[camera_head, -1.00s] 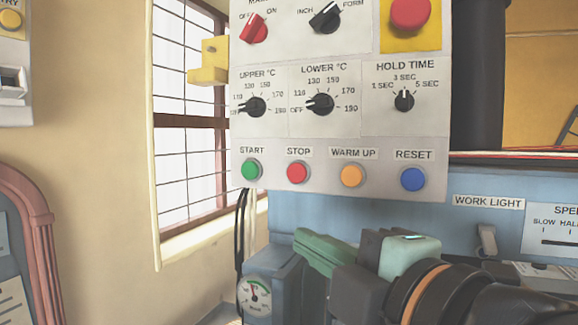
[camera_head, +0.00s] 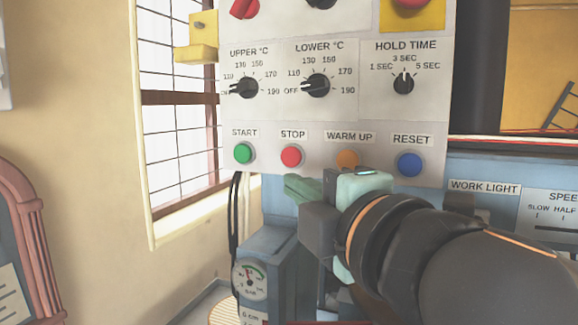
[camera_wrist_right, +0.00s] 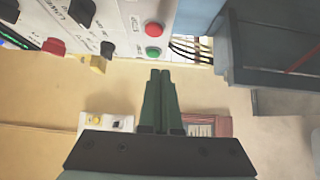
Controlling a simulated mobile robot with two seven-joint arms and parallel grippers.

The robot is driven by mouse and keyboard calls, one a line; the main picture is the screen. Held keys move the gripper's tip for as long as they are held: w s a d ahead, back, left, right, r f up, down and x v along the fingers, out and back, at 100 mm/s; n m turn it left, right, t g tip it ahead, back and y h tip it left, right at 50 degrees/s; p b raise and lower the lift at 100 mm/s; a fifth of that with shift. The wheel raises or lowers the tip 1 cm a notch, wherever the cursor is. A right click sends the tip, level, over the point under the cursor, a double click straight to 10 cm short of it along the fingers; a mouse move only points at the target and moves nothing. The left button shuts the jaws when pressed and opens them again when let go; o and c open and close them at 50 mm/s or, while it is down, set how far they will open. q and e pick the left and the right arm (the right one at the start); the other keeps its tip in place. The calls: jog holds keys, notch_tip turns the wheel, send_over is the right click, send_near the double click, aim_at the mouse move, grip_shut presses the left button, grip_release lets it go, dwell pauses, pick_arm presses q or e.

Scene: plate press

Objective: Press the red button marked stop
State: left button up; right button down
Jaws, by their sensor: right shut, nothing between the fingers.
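The red stop button (camera_head: 291,156) sits on the white control panel (camera_head: 262,127), between the green start button (camera_head: 243,154) and the orange warm-up button (camera_head: 347,160). My right gripper (camera_head: 297,187) is shut and empty, its green fingers just below the stop button in the head view. In the right wrist view the shut fingertips (camera_wrist_right: 160,74) point toward the panel, with the green button closest in the picture and the red stop button (camera_wrist_right: 153,30) beyond it. The fingertips appear apart from the buttons. My left gripper is not in view.
The blue reset button (camera_head: 409,165) is to the right, and black dials are above. A yellow bracket (camera_head: 197,51) juts from the panel's left side. A pressure gauge (camera_head: 249,277) and black cables (camera_head: 235,215) are below. A blue machine body lies behind my arm.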

aim_at(291, 157)
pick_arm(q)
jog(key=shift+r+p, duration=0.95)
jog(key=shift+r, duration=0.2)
pick_arm(e)
jog(key=w, duration=0.8)
jog(key=shift+a, duration=0.2)
jog(key=shift+w, duration=0.1)
